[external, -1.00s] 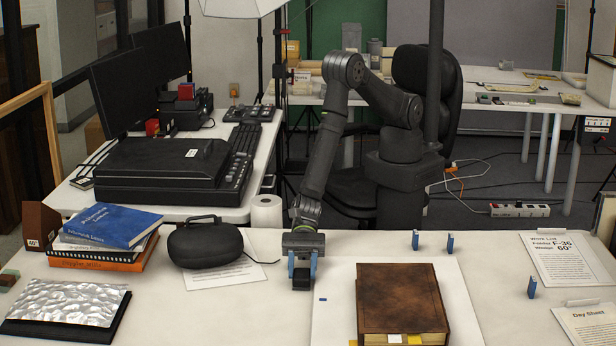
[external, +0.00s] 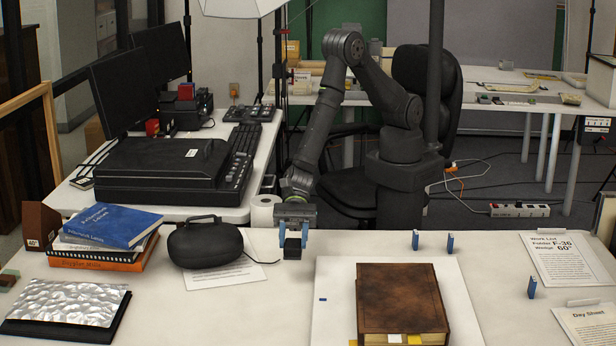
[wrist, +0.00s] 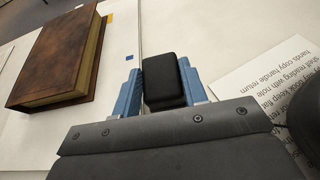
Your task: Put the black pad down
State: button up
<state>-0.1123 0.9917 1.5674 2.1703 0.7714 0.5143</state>
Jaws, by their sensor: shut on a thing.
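The black pad (external: 292,248) is a small dark block held between the blue fingers of my gripper (external: 293,242). In the wrist view the pad (wrist: 163,82) sits between the two blue fingertips of my gripper (wrist: 160,92), which are shut on it. In the external view the gripper points down over the table, left of the white board and right of the black case. The pad appears to be above the table, but its exact height is hard to tell.
A thick brown book (external: 402,300) lies on a white board (external: 335,318) at the right. A black case (external: 205,243) rests partly on a printed sheet (external: 245,275) at the left. Small blue pieces (external: 450,243) stand farther right. Bare table lies in front of the gripper.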

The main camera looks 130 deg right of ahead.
jog(key=s+d+r, duration=0.2)
jog(key=d+r, duration=0.2)
jog(key=d, duration=0.3)
jog(key=s+a+n+g+y, duration=0.1)
jog(key=s+a+n+g, duration=0.1)
jog(key=a, duration=0.8)
jog(key=s+a+n+g+y, duration=0.1)
jog(key=s+a+n+g, duration=0.1)
jog(key=a, duration=0.8)
jog(key=s+a+n+g+y, duration=0.1)
jog(key=s+a, duration=0.1)
jog(key=a, duration=0.8)
jog(key=shift+s+a+r+n+g, duration=0.15)
jog(key=shift+a+r+n+g, duration=0.15)
jog(key=shift+n+g, duration=0.1)
jog(key=s+a+n+g+y, duration=0.1)
jog(key=s+a+n+g, duration=0.1)
jog(key=s+a, duration=0.45)
jog(key=s+a+n+g, duration=0.15)
jog(key=s+a, duration=0.25)
jog(key=a, duration=0.5)
send_over(504, 313)
jog(key=f, duration=0.6)
jog(key=shift+d+f, duration=0.2)
jog(key=shift+f, duration=0.2)
jog(key=shift+s+a+f, duration=0.1)
jog(key=shift+a+f, duration=0.1)
jog(key=shift+f, duration=1.9)
jog(key=shift+f, duration=0.1)
